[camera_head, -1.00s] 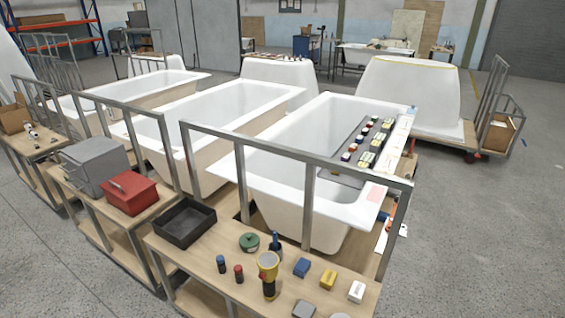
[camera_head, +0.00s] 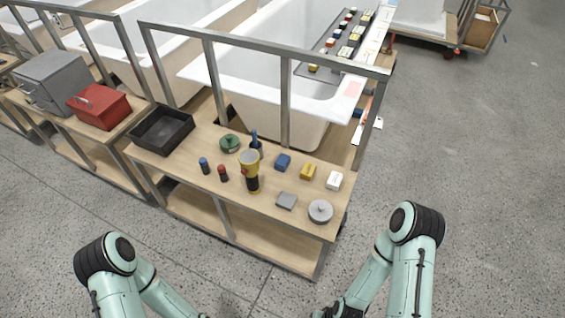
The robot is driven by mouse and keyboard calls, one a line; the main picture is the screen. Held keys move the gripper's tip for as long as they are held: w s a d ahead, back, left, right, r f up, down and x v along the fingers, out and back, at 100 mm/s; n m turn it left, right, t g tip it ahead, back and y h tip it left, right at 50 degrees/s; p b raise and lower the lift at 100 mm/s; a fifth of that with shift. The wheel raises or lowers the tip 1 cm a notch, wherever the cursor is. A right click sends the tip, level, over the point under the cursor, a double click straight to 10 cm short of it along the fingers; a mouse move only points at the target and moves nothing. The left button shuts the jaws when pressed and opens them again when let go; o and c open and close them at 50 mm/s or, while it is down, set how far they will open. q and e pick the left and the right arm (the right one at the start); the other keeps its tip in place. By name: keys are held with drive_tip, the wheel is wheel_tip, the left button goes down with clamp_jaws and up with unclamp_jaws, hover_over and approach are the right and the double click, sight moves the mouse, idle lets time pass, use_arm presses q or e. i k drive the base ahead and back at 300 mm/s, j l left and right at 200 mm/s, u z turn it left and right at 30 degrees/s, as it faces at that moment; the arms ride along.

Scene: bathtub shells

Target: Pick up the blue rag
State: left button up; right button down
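The blue rag (camera_head: 283,161) looks like a small, folded, blue block lying on the wooden workbench (camera_head: 185,165). It sits toward the tub side of the top, between a dark blue bottle (camera_head: 256,143) and a yellow folded block (camera_head: 308,172). Nothing covers it. Both my arms show at the bottom of the head view, well short of the bench. My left gripper is below the frame. At the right arm's lower end only a dark part shows at the bottom edge, too cut off to read its fingers.
A yellow-and-black torch (camera_head: 250,172) stands left of the rag. A white block (camera_head: 334,180), grey block (camera_head: 287,200) and round grey lid (camera_head: 320,211) are right or nearer. A metal frame (camera_head: 285,105) rises behind the rag. The floor before the bench is clear.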

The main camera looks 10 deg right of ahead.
sight(281, 164)
drive_tip(key=i+j, duration=0.15)
drive_tip(key=j, duration=0.2)
drive_tip(key=i+j, duration=0.1)
drive_tip(key=j, duration=0.25)
drive_tip(key=i+j, duration=0.15)
drive_tip(key=j, duration=0.2)
drive_tip(key=i+j, duration=0.1)
drive_tip(key=j, duration=0.25)
drive_tip(key=i+j, duration=0.15)
drive_tip(key=j, duration=0.2)
drive_tip(key=i+l, duration=0.1)
drive_tip(key=l, duration=0.6)
